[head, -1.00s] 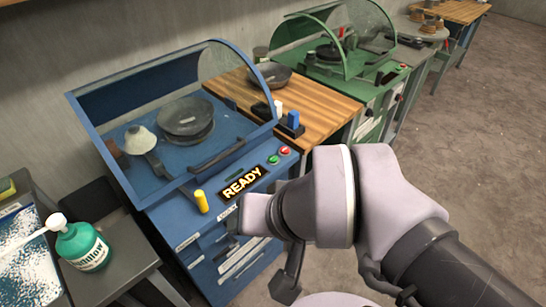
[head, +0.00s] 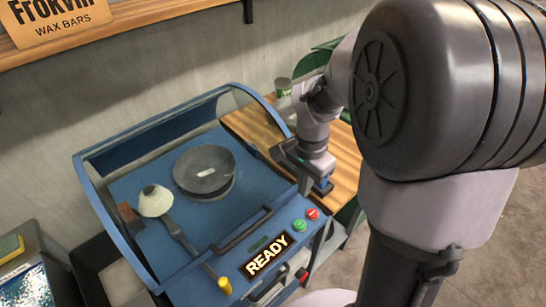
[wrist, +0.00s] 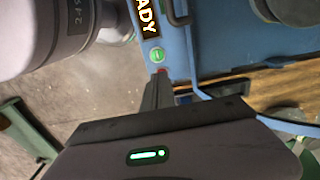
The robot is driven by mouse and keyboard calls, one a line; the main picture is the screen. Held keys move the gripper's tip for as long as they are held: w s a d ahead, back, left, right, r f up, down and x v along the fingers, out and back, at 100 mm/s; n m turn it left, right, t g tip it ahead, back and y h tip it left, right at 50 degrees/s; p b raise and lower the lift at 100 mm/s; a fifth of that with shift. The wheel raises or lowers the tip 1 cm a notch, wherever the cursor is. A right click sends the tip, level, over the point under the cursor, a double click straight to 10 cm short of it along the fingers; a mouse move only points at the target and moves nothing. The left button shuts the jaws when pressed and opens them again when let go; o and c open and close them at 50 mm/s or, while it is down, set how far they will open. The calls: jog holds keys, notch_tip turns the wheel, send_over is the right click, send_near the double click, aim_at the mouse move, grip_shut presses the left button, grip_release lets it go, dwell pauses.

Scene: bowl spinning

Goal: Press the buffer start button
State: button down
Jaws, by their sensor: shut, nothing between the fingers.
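The blue buffing machine (head: 120,190) has an orange READY display (head: 268,256) on its front panel. The green button (head: 299,226) and the red button (head: 312,214) sit to the right of the display. In the wrist view the green button (wrist: 157,55) shows clearly, just beyond my gripper (wrist: 160,75). My gripper is shut and empty. In the head view it is over the machine's right side, and its fingertips are hard to make out. I cannot tell whether they touch anything.
A curved clear hood with a blue frame (head: 160,125) stands open over the machine. A grey bowl (head: 203,170) and a white domed buffer (head: 156,201) are inside. A yellow knob (head: 224,285) is left of the display. A wooden table (head: 345,160) adjoins on the right.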

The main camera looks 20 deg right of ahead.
aim_at(299, 224)
jog(key=f+b, duration=0.2)
jog(key=f, duration=0.2)
jog(key=f+b, duration=0.2)
jog(key=f, duration=0.3)
jog(key=f+b, duration=0.2)
jog(key=f, duration=0.3)
jog(key=shift+s+a, duration=0.15)
jog(key=shift+s, duration=0.15)
jog(key=shift+b, duration=0.3)
